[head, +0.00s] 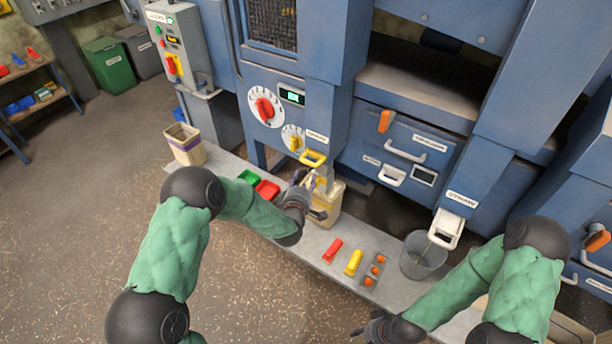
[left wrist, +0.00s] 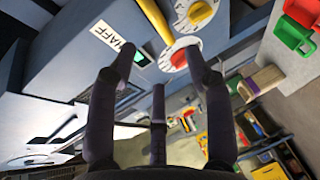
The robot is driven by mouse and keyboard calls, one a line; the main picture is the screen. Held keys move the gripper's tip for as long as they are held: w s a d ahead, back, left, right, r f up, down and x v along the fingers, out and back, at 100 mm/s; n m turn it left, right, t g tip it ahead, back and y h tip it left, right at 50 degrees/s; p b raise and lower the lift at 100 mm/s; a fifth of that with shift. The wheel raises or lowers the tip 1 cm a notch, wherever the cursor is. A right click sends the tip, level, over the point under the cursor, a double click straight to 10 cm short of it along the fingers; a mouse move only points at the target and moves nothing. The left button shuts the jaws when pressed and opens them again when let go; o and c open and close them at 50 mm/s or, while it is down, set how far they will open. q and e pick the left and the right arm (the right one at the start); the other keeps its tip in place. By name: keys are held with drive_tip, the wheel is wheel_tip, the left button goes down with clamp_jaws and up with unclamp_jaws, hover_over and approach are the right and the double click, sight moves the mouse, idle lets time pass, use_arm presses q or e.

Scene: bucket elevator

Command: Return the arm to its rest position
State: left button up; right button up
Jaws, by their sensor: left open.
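My left gripper (head: 312,190) is at the front of the blue machine (head: 410,130), beside a cream container (head: 330,205) and just below a yellow handle (head: 313,158). In the left wrist view my left gripper (left wrist: 155,75) has its fingers spread, with nothing seen between them. The yellow handle shows beyond the fingers there, but I cannot tell whether anything touches. My right gripper (head: 378,328) is dark and low in the head view, in front of the bench; its fingers are too unclear to read.
Open floor (head: 70,230) lies to the left.

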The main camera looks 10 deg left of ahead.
use_arm(q)
drive_tip(key=s+d+f+m+g+h, duration=0.35)
drive_tip(key=s+f+m+g, duration=0.35)
drive_tip(key=s+f, duration=0.8)
drive_tip(key=s+d+f+m+g, duration=0.2)
drive_tip(key=s+f+m+g, duration=0.2)
drive_tip(key=s, duration=0.6)
drive_tip(key=s+d+f+m+g+h, duration=0.1)
drive_tip(key=s+f+m+g, duration=0.3)
drive_tip(key=s, duration=0.7)
drive_tip(key=shift+s+d, duration=0.3)
drive_tip(key=shift+d, duration=0.2)
